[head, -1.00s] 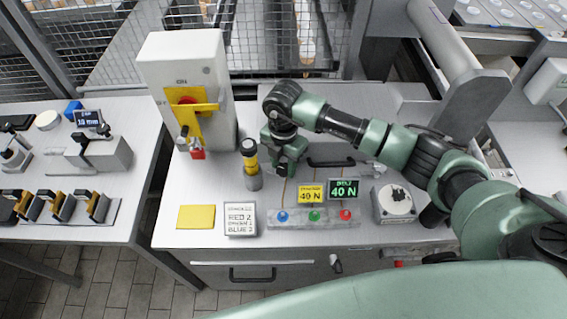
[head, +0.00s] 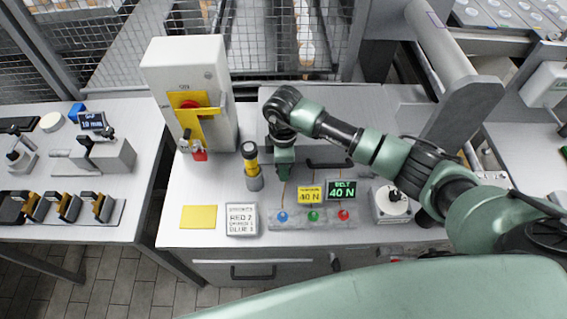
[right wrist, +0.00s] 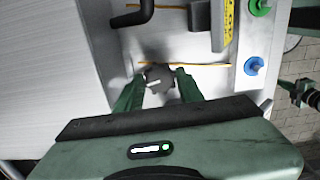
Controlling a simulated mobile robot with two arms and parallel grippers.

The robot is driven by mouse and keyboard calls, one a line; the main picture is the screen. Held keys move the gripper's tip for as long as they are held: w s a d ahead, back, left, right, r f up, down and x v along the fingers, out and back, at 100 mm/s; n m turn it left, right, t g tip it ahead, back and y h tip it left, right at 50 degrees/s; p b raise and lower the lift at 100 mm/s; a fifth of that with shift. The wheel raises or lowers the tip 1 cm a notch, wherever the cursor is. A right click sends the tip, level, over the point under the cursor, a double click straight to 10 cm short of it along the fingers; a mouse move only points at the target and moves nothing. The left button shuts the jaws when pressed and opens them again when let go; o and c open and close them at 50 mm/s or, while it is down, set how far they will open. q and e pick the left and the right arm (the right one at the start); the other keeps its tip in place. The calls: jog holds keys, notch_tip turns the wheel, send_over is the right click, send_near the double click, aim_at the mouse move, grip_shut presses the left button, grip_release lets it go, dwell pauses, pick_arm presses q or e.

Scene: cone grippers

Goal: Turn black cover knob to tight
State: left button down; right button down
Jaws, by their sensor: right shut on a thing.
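In the right wrist view, the black knob (right wrist: 160,77) sits between the two green fingers of my right gripper (right wrist: 158,88). The knob is dark and lobed, with a short white mark on its face. My right gripper is shut on it. In the head view, my right gripper (head: 284,168) points down at the grey worktop, and the knob is hidden beneath it. I cannot read any marking around the knob. My left gripper is not in view.
A black handle (head: 330,163) lies close right of my gripper. A yellow-black post (head: 251,165) stands close left.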

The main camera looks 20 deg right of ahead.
jog(key=shift+w+r+m+p, duration=0.15)
jog(key=shift+m+p, duration=0.25)
jog(key=shift+m, duration=0.7)
jog(key=c, duration=0.9)
grip_release()
notch_tip(320, 180, up, 8)
jog(key=shift+f+b, duration=0.15)
jog(key=shift+b, duration=0.65)
